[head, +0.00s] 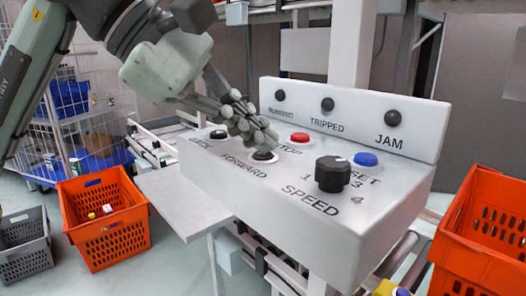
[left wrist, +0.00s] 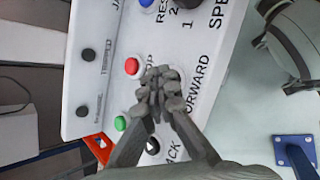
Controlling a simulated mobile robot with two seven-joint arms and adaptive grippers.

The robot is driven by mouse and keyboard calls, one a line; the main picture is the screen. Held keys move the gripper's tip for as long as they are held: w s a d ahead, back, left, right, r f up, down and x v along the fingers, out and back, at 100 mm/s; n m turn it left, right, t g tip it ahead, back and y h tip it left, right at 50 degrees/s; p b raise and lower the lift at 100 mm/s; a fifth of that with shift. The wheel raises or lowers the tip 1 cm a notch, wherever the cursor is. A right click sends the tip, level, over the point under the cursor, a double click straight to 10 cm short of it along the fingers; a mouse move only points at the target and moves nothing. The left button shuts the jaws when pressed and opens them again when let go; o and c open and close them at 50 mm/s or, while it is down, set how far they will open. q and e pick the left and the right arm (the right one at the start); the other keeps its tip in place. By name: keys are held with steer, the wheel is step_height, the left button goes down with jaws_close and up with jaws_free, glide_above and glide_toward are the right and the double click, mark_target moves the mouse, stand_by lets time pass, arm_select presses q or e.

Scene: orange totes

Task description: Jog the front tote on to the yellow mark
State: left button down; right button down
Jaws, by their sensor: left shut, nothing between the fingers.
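My left gripper (head: 258,136) is shut and empty, fingertips down at the black FORWARD button (head: 264,156) on the white control panel (head: 270,205). In the left wrist view the fingertips (left wrist: 160,88) hide that button; I cannot tell whether it is pressed. The black BACK button (head: 218,134) is to its left, the red STOP button (head: 299,137) behind it. One orange tote (head: 105,240) stands at the left, another (head: 475,255) at the right edge; I cannot tell which is the front one. The yellow mark is not clearly seen. My right gripper is not in view.
The panel also has a black SPEED knob (head: 333,173), a blue RESET button (head: 365,159) and a green button (left wrist: 121,123). Its dark lamps (head: 327,104) stand on the raised back. A grey crate (head: 22,245) and a wire cage (head: 95,110) are at the left.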

mark_target(256, 156)
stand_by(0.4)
arm_select(q)
steer(key=shift+r+p, duration=0.55)
steer(key=shift+r, duration=0.25)
steer(key=shift+r+p, duration=1.75)
steer(key=shift+r, duration=0.8)
